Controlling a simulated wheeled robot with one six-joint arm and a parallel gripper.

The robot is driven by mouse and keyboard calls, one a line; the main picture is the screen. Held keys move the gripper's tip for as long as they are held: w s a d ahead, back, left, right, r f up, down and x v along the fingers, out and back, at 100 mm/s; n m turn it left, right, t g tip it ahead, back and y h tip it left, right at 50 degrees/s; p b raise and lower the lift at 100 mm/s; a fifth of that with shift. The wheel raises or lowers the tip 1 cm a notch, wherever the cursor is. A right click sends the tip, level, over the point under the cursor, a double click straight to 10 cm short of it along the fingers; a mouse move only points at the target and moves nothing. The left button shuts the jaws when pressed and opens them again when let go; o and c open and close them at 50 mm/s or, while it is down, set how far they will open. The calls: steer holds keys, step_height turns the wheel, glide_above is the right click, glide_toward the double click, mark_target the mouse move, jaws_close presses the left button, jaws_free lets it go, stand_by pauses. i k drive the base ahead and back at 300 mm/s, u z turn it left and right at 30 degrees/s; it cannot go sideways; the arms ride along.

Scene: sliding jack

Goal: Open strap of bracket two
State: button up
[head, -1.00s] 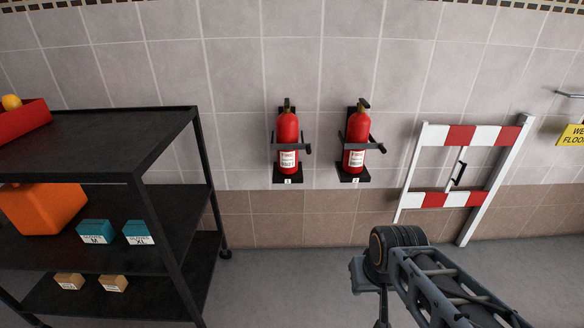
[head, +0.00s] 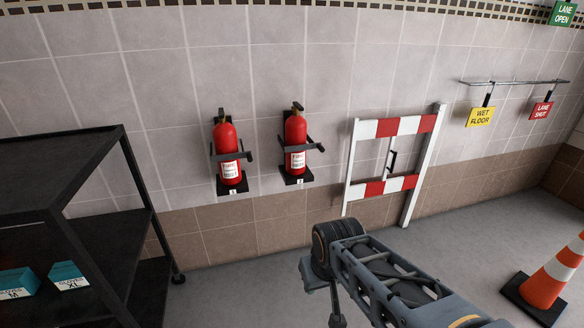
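Two red fire extinguishers hang on the tiled wall in black brackets, a left one (head: 226,143) and a right one (head: 295,134). A dark grey strap crosses the front of each, the left strap (head: 229,157) and the right strap (head: 298,148), each with a dark knob-like end on its right. Both straps look closed. Small white tags sit on the bracket bases, the left tag (head: 233,191) and the right tag (head: 299,182); their numbers are too small to read surely. My arm shows at the bottom centre, well below and in front of the brackets.
A black shelf rack (head: 70,170) with teal boxes (head: 68,276) stands at left. A red-white barrier (head: 400,127) leans on the wall right of the brackets. An orange cone (head: 548,275) stands at lower right. Signs hang from a rail (head: 515,82). Floor before the brackets is clear.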

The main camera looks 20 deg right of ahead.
mark_target(318, 145)
steer(key=z, duration=0.15)
steer(key=i, duration=0.9)
steer(key=z, duration=0.05)
